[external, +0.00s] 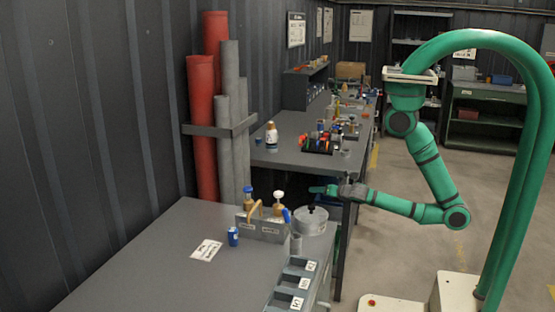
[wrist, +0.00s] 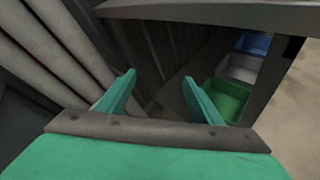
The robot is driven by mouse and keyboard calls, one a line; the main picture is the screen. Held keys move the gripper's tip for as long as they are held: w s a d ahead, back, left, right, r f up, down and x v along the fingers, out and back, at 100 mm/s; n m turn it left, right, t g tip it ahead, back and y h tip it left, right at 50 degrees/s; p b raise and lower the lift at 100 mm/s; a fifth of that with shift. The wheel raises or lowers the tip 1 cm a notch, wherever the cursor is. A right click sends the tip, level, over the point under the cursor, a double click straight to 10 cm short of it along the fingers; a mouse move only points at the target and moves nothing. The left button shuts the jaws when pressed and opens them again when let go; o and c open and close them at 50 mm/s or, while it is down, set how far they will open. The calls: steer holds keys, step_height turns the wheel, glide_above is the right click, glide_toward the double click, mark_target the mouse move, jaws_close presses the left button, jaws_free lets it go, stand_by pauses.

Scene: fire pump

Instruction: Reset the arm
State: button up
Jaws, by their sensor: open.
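My gripper (external: 328,190) is at the end of my green arm in the external view, pointing left. It is just in front of the back table's near edge and beyond the grey front table. In the wrist view my gripper (wrist: 158,97) shows two green fingers spread apart with nothing between them. Past the fingers are dark wall panels and the underside of a table. My arm bends down from its mount and then runs left to the gripper.
The front table (external: 150,245) holds a caddy (external: 262,228), a round grey pot (external: 310,220), a blue cup (external: 233,236) and a labelled tray (external: 292,285). The back table (external: 285,150) carries a bottle and tools. Coloured bins (wrist: 228,98) sit under a table. Open floor lies right.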

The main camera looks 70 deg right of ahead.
steer(key=s+a+f+m+t+y, duration=0.2)
steer(key=s+a+m+y, duration=0.4)
steer(key=a+m, duration=0.4)
steer(key=s+a+r+m+t+y, duration=0.2)
steer(key=s+r+m, duration=0.4)
steer(key=m, duration=0.6)
steer(key=shift+s+r+m+t+y, duration=0.15)
steer(key=shift+s+m+t+y, duration=0.2)
steer(key=shift+s, duration=0.5)
